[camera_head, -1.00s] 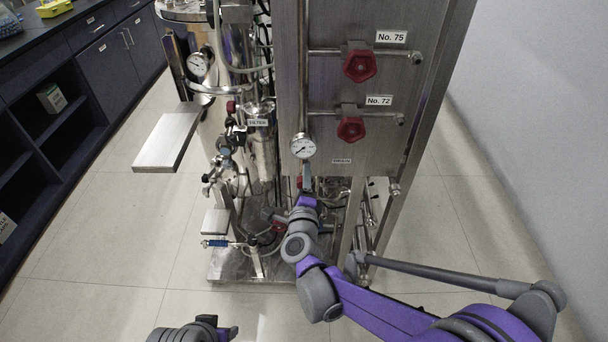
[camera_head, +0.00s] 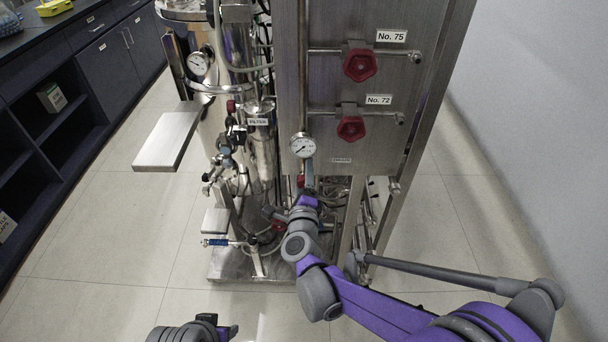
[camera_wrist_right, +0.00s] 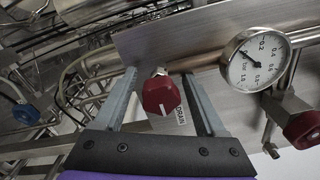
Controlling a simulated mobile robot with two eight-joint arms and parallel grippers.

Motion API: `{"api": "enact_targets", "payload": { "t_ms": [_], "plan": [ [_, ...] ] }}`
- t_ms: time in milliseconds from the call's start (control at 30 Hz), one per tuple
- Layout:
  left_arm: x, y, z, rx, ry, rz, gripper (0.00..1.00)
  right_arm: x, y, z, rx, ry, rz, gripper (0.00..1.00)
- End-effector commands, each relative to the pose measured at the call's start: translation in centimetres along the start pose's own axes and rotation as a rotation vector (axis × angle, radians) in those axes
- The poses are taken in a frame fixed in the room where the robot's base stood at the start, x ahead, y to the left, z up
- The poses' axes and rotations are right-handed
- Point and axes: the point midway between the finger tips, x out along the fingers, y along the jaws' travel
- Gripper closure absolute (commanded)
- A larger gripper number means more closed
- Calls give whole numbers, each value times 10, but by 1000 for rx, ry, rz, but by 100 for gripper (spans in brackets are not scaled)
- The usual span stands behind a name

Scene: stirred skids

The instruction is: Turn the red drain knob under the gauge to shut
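The red drain knob (camera_wrist_right: 161,95), with a white mark on its face, sits on a short stem beside a DRAIN label (camera_wrist_right: 181,116) in the right wrist view. The round white gauge (camera_wrist_right: 256,60) is to its right there; in the head view the gauge (camera_head: 303,146) is above my right gripper (camera_head: 308,184). My right gripper (camera_wrist_right: 163,100) is open, its two fingers on either side of the knob with a visible gap on each side. In the head view the knob is mostly hidden by my gripper. My left gripper (camera_head: 227,331) is partly in view at the bottom edge.
Red valve knobs No. 75 (camera_head: 360,65) and No. 72 (camera_head: 351,130) are higher on the metal panel. In the wrist view another red knob (camera_wrist_right: 303,129) is at right and a blue knob (camera_wrist_right: 25,114) at left. Pipes crowd the skid's lower part.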

Motion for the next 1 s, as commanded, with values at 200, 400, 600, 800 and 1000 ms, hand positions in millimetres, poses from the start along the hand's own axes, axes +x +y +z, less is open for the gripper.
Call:
{"api": "enact_targets", "payload": {
  "t_ms": [200,400,600,800,1000],
  "plan": [
    [0,0,0,0,0,0,50,-3,0,0,-1,0,0,27],
    [-3,0,-1,0,1,0,50,-32,-1,1,0,-3,1,27],
    [-5,0,-2,0,2,0,50,-74,-1,1,0,-2,0,27],
    [-6,0,-2,0,2,0,50,-101,0,1,-1,-1,0,27],
    [-7,0,-2,0,3,0,50,-109,0,0,0,0,0,27]
  ]
}}
